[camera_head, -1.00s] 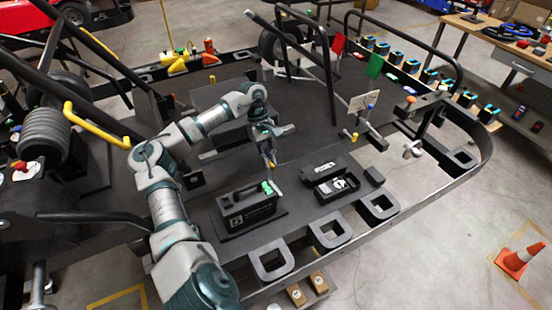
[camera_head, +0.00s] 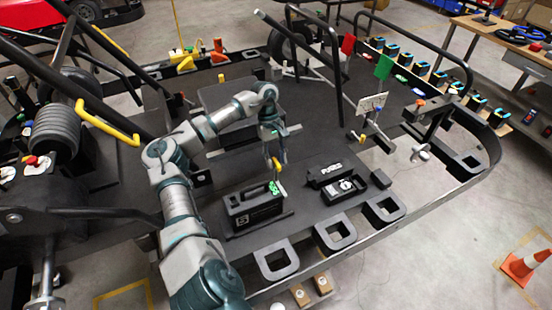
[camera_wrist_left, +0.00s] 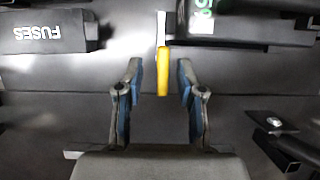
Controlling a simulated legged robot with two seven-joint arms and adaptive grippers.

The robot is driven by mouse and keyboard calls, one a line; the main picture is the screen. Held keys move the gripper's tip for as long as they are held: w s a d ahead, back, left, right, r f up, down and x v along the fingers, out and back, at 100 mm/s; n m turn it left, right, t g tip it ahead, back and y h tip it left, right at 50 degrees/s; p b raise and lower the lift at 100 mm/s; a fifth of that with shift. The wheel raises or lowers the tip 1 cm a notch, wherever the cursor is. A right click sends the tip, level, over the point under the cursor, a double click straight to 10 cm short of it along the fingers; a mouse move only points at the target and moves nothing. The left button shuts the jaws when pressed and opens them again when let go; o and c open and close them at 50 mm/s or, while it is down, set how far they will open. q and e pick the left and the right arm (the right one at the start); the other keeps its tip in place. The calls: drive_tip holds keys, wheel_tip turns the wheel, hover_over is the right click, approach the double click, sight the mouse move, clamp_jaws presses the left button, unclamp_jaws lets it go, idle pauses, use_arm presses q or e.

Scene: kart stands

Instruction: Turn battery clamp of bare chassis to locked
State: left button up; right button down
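The black battery (camera_head: 252,208) sits on the chassis deck, with a green patch on its top. The yellow clamp lever (camera_head: 277,164) is beside its far edge; in the left wrist view the lever (camera_wrist_left: 163,72) is upright in the picture, between the fingertips. My left gripper (camera_head: 275,158) points down over the lever. In the left wrist view my left gripper (camera_wrist_left: 158,78) is open, with gaps visible on both sides of the lever. The battery's edge (camera_wrist_left: 250,30) shows at top right there. My right gripper is not in view.
A black fuse box (camera_head: 338,182) is right of the battery, and black square loops (camera_head: 334,233) line the chassis edge. A tag stand (camera_head: 370,120) and tubular bars rise behind. Open deck lies between the lever and the stand.

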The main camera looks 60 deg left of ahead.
use_arm(q)
drive_tip(key=shift+w+a+r, duration=0.1)
drive_tip(key=shift+a+r, duration=0.2)
drive_tip(key=shift+r, duration=0.25)
drive_tip(key=w+a, duration=0.1)
drive_tip(key=a, duration=1.1)
drive_tip(key=shift+w, duration=0.2)
drive_tip(key=shift+f, duration=0.1)
